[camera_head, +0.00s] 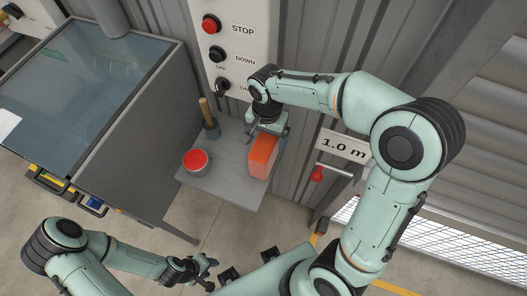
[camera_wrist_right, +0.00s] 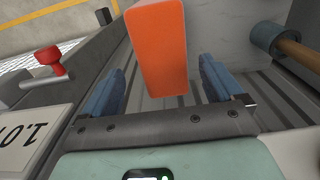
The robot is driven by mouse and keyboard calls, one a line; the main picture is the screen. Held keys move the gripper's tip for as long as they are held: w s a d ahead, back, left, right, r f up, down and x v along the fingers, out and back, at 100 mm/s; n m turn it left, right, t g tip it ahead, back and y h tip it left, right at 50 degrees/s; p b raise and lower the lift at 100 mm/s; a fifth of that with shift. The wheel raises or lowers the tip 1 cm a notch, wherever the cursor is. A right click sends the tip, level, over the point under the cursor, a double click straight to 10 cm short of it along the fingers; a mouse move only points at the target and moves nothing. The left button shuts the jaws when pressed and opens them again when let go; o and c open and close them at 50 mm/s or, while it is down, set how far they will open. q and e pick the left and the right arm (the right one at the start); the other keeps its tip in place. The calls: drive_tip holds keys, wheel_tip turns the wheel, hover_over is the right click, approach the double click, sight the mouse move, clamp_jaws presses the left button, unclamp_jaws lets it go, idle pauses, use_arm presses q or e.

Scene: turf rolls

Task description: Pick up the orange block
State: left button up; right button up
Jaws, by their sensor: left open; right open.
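The orange block (camera_head: 262,157) stands upright on a small grey shelf (camera_head: 222,180), near the shelf's right edge. My right gripper (camera_head: 266,129) is open at the block's upper, wall-side end. In the right wrist view the orange block (camera_wrist_right: 158,48) shows in the gap between the blue fingers of my right gripper (camera_wrist_right: 162,68). A finger lies on each side of it, with a visible gap at both sides. I cannot tell how deep the block sits between them. My left gripper (camera_head: 209,272) is open and empty, low in the head view, away from the shelf.
A red-topped round container (camera_head: 195,160) and a mallet with a wooden handle (camera_head: 206,112) share the shelf, left of the block. A control panel (camera_head: 238,45) is on the wall above. A red-knobbed lever (camera_head: 317,174) and a "1.0 m" sign (camera_head: 344,146) are to the right.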

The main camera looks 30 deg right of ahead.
wheel_tip(320, 180, down, 3)
drive_tip(key=shift+w+r, duration=0.1)
drive_tip(key=f, duration=0.5)
drive_tip(key=shift+a, duration=0.3)
drive_tip(key=c, duration=1.1)
